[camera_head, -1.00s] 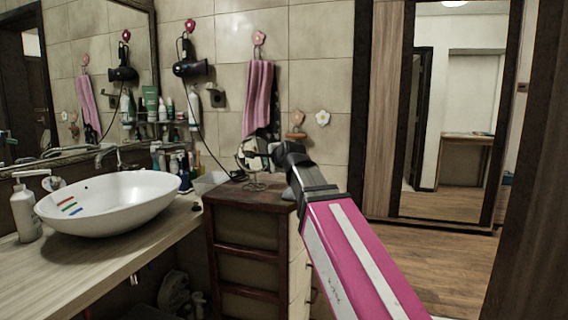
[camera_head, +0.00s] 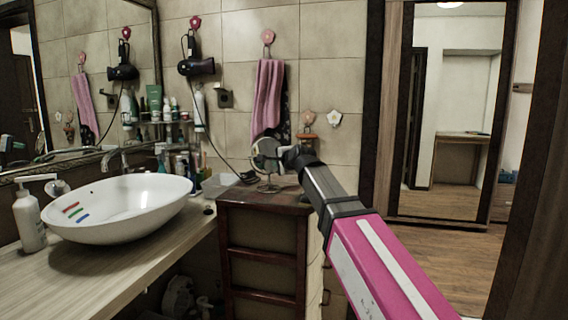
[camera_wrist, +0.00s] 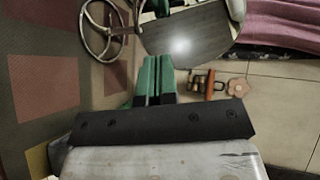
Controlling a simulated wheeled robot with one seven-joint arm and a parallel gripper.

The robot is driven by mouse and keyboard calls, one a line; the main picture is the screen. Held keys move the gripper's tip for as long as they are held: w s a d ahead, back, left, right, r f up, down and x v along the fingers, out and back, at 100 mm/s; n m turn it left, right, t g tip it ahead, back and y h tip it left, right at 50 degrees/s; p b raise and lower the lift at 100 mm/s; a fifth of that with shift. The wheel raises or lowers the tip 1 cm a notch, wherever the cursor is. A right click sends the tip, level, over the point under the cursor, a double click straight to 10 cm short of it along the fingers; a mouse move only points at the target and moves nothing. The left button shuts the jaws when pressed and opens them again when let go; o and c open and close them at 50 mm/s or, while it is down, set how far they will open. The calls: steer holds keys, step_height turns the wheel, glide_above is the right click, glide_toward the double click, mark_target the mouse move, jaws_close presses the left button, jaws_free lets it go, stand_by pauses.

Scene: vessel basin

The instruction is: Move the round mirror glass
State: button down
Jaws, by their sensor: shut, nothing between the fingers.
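The round mirror glass (camera_head: 264,154) sits on a small stand on top of the dark wooden cabinet (camera_head: 262,210). In the wrist view the glass (camera_wrist: 190,32) fills the upper middle, reflecting a dark surface and a bright spot. My gripper (camera_head: 286,153) is at the right side of the glass in the head view, its fingertips hard to make out. In the wrist view my gripper (camera_wrist: 153,62) shows green fingers shut together with nothing between them, just below the glass's lower left edge. I cannot tell whether they touch it.
A white basin (camera_head: 120,205) and soap bottle (camera_head: 30,215) stand on the counter at left. A pink towel (camera_head: 267,95) hangs behind the mirror. A hair dryer (camera_head: 196,67) hangs on the wall. Open wooden floor (camera_head: 450,255) lies at right.

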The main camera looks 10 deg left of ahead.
mark_target(268, 165)
steer(key=x, duration=0.6)
steer(key=shift+w+a+f, duration=0.1)
steer(key=shift+a, duration=0.1)
steer(key=shift+w, duration=0.1)
steer(key=shift+w+a+f, duration=0.3)
steer(key=shift+w+a, duration=0.1)
